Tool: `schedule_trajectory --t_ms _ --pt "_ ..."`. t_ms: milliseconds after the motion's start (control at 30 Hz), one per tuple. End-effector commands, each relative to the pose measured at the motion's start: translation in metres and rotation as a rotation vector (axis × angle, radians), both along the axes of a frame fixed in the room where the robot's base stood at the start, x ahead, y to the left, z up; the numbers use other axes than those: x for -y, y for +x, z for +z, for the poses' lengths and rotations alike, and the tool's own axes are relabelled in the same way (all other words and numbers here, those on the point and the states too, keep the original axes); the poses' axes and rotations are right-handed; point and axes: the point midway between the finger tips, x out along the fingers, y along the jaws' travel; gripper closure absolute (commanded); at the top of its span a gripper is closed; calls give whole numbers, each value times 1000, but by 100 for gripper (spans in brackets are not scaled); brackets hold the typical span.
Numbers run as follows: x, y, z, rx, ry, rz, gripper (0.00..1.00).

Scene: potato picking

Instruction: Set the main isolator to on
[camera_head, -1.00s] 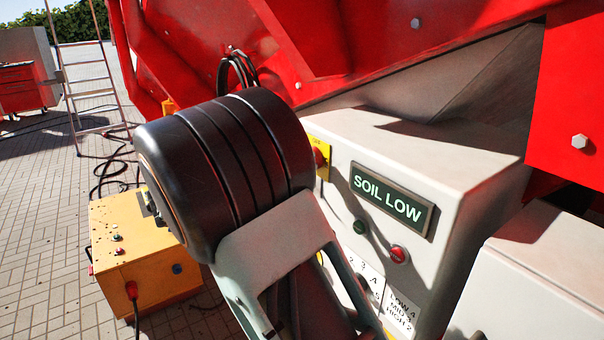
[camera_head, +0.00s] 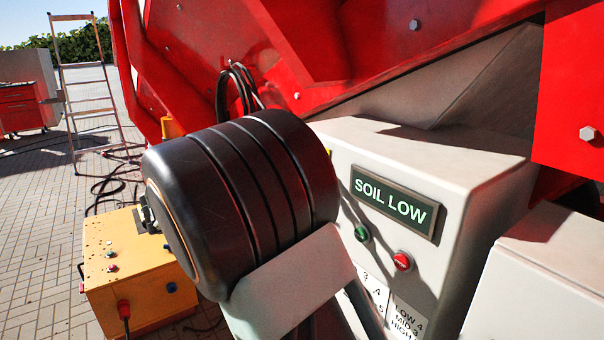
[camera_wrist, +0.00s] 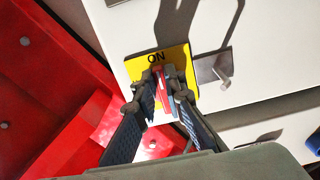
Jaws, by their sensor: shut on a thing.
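The main isolator shows in the wrist view as a yellow plate (camera_wrist: 187,56) on a pale panel, with the word ON at its top edge. Its red handle (camera_wrist: 161,78) runs roughly towards the word ON. My gripper (camera_wrist: 164,92) is shut on the handle, one dark finger on each side. The fingers hide the lower part of the handle and plate. In the head view, my black wrist joint and pale arm link hide the gripper and nearly all of the isolator.
The grey control cabinet (camera_head: 465,163) bears a SOIL LOW display (camera_head: 394,203), a green button (camera_head: 361,233) and a red button (camera_head: 403,261). A metal lever (camera_wrist: 215,73) sticks out beside the plate. A yellow box (camera_head: 135,270) and a ladder (camera_head: 90,90) stand left.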

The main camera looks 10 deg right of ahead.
Motion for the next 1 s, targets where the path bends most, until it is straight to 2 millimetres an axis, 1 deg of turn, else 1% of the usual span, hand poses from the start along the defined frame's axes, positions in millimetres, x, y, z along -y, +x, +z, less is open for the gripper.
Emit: schedule_trajectory --t_ms 167,200,300,333,567,667,767,833,1000 --pt "-1 0 -1 0 2 1 100" --pt "-1 0 -1 0 2 1 86" --pt "-1 0 -1 0 2 1 75" --pt "-1 0 -1 -1 2 1 72" --pt "0 0 0 0 1 1 72" --pt "-4 -1 0 0 1 2 72" --pt "-15 -5 0 1 1 3 72" --pt "-26 -10 0 0 2 4 72" --pt "-61 -24 -1 1 1 5 72"
